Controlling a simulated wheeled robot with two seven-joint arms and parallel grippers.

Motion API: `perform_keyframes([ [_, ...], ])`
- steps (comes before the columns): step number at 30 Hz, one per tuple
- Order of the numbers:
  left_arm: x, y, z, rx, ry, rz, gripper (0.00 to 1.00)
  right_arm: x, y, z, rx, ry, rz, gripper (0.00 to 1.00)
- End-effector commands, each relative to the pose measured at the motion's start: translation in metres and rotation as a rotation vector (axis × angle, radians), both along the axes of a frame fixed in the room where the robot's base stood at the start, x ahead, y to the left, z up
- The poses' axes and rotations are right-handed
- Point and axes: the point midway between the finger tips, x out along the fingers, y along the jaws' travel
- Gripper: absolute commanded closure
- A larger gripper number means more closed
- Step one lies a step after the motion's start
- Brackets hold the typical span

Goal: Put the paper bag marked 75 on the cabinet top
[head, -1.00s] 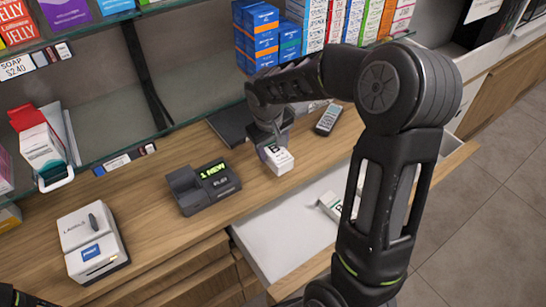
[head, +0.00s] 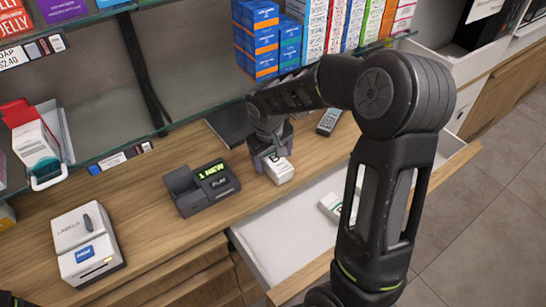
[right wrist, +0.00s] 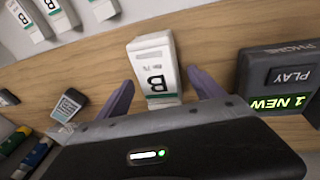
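No paper bag marked 75 shows in either view, and I cannot make out which surface is the cabinet top. My right gripper (head: 270,150) is low over the wooden counter (head: 150,185), at a small white box marked B (head: 280,171). In the right wrist view the box (right wrist: 154,65) stands between the tips of the two purple fingers (right wrist: 163,90), with a gap on each side. The gripper is open.
A dark device reading "1 NEW" (head: 203,188) sits left of the gripper, with a white label printer (head: 87,245) farther left. An open white drawer (head: 285,235) holds more boxes. A glass shelf with stacked boxes (head: 262,40) hangs behind.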

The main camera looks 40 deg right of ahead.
Motion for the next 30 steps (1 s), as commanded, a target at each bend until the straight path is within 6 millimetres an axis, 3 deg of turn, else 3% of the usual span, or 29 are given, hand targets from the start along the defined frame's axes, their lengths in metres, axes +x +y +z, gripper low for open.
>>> perform_keyframes([
  [11, -0.001, 0.000, 0.008, 0.002, 0.003, 0.000, 0.62, -0.001, 0.001, 0.011, 0.000, -0.001, 0.000, 0.23],
  [20, -0.002, 0.004, 0.041, 0.009, 0.015, 0.002, 0.62, -0.008, 0.011, 0.067, 0.000, -0.002, 0.000, 0.23],
  [30, -0.003, 0.005, 0.041, 0.012, 0.020, 0.003, 0.62, -0.015, 0.021, 0.115, -0.001, -0.002, 0.000, 0.23],
])
